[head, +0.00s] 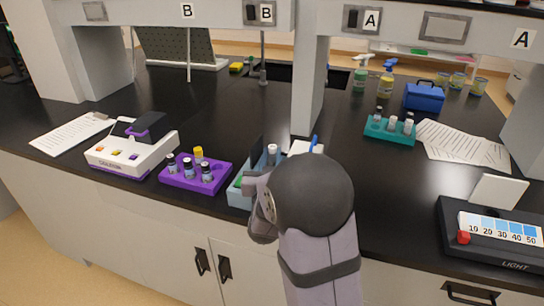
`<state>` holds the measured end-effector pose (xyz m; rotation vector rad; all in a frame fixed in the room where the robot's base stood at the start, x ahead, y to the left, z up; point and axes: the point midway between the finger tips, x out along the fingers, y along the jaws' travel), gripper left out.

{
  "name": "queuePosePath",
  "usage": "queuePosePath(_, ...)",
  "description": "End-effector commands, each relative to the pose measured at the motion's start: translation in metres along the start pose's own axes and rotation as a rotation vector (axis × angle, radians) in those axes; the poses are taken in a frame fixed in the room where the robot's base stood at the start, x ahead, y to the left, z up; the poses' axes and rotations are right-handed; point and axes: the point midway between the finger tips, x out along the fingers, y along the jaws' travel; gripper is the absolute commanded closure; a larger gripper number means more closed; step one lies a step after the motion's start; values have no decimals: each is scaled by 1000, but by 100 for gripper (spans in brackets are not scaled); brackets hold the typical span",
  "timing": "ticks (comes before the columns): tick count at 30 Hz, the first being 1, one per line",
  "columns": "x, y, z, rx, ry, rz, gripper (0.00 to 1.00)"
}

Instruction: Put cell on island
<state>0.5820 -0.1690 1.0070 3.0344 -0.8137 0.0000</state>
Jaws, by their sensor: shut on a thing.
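My gripper (258,182) is shut at the light blue tray (238,197) on the front edge of the counter. My wrist and arm cover most of what it holds, and I cannot make that thing out. A white-capped vial (272,152) shows just behind the gripper. I cannot tell whether it stands in the tray or is held. I cannot tell which thing is the cell or the island.
A teal rack (378,134) with white-capped vials, a blue box (424,97) and bottles stand at back right. A black light box (465,250) is front right. A grey post (309,90) rises mid-counter.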

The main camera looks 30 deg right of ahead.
Motion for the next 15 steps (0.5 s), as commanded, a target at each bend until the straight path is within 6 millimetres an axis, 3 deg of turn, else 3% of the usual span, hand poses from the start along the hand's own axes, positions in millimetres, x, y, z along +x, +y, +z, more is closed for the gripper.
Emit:
queuePosePath(3, 0, 0, 4, 0, 1, 0, 100)
queuePosePath(4, 0, 0, 4, 0, 0, 0, 78)
queuePosePath(6, 0, 0, 3, 0, 0, 0, 62)
queuePosePath(15, 0, 0, 3, 0, 0, 0, 62)
